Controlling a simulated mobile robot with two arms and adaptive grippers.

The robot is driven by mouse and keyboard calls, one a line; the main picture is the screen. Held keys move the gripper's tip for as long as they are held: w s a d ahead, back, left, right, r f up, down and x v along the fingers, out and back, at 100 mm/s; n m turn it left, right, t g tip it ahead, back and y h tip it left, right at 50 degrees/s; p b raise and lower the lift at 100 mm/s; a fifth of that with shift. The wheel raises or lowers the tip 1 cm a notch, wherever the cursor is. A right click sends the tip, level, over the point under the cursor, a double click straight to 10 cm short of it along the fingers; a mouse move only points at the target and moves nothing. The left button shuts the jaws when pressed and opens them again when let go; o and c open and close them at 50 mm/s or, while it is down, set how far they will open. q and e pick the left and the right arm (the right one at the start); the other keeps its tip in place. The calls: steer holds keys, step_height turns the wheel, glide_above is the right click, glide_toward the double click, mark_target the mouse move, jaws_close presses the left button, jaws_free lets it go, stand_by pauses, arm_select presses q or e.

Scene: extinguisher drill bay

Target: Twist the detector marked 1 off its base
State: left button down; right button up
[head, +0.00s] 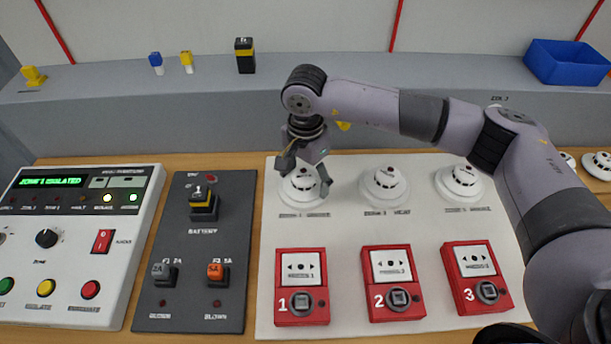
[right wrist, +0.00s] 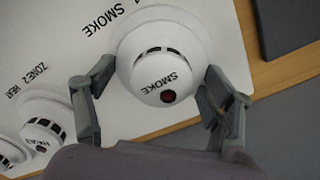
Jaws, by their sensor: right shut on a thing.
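The detector marked 1 (head: 297,193) is a round white smoke detector on its base, at the left of the row on the white board. In the right wrist view the detector (right wrist: 162,65) shows the word SMOKE and a dark red spot. My right gripper (head: 305,177) is over it, with one finger on each side. My left gripper is not in view.
A heat detector (head: 384,187) and another smoke detector (head: 460,182) stand to the right. Red call points (head: 301,287) line the board's front. A battery panel (head: 190,255) and a control panel (head: 80,245) reading ZONE 1 ISOLATED are left. A blue bin (head: 566,63) sits on the back ledge.

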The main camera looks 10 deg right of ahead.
steer(key=shift+r, duration=0.2)
steer(key=shift+r+p, duration=0.85)
steer(key=shift+r, duration=1.8)
steer(key=shift+r, duration=0.15)
